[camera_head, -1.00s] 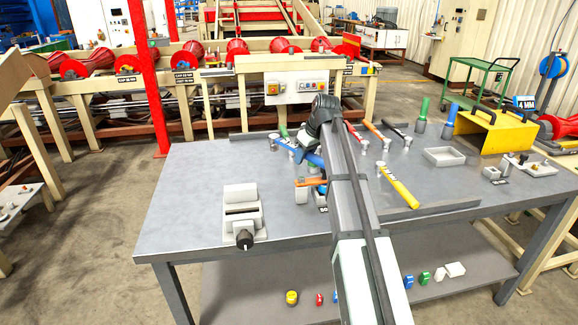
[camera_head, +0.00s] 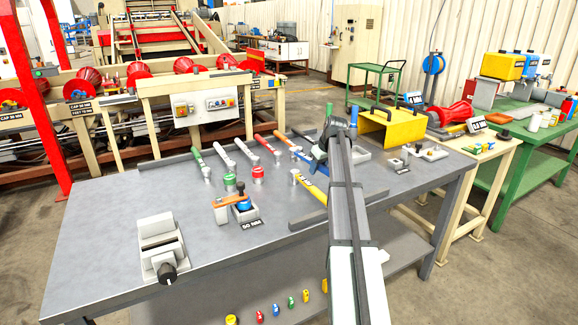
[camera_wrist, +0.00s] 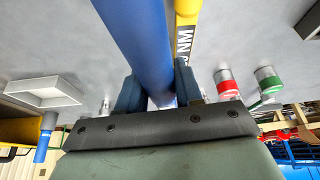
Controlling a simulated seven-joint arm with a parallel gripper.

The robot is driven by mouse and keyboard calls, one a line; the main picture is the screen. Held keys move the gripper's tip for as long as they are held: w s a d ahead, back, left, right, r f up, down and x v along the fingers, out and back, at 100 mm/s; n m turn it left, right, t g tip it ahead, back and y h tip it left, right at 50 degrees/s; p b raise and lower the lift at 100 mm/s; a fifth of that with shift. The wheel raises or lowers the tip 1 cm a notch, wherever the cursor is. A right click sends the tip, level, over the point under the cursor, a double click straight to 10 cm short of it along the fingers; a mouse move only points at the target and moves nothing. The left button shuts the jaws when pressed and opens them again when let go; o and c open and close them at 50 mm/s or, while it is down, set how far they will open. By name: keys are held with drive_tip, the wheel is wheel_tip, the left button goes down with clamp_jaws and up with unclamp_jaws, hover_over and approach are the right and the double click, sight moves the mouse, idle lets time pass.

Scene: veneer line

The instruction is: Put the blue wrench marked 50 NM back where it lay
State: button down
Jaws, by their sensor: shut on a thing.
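My gripper (camera_head: 338,140) is over the right part of the grey workbench. It is shut on the blue wrench (camera_head: 312,165). In the wrist view the blue handle (camera_wrist: 140,35) runs up and left from between the two dark fingers (camera_wrist: 155,95). The blue wrench's own marking is not readable. Its handle crosses in front of the yellow one; I cannot tell how high it is held. The arm hides part of the wrench in the head view.
Green (camera_head: 201,162), white, red and orange (camera_head: 287,143) wrenches lie fanned out to the left. A 50 NM plate (camera_head: 252,224) is by a small block with a blue top. A vise (camera_head: 160,247) is at left. A pale tray (camera_wrist: 45,90) and yellow stand (camera_head: 392,128) are near right.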

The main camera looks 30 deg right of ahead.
drive_tip(key=s+d+m, duration=0.1)
drive_tip(key=s+d, duration=0.4)
drive_tip(key=d, duration=0.3)
drive_tip(key=shift+f, duration=0.25)
drive_tip(key=shift+a+f, duration=0.1)
drive_tip(key=shift+f, duration=3.4)
drive_tip(key=c, duration=0.7)
unclamp_jaws()
drive_tip(key=shift+o, duration=0.2)
drive_tip(key=shift+r, duration=0.15)
wheel_tip(320, 180, up, 8)
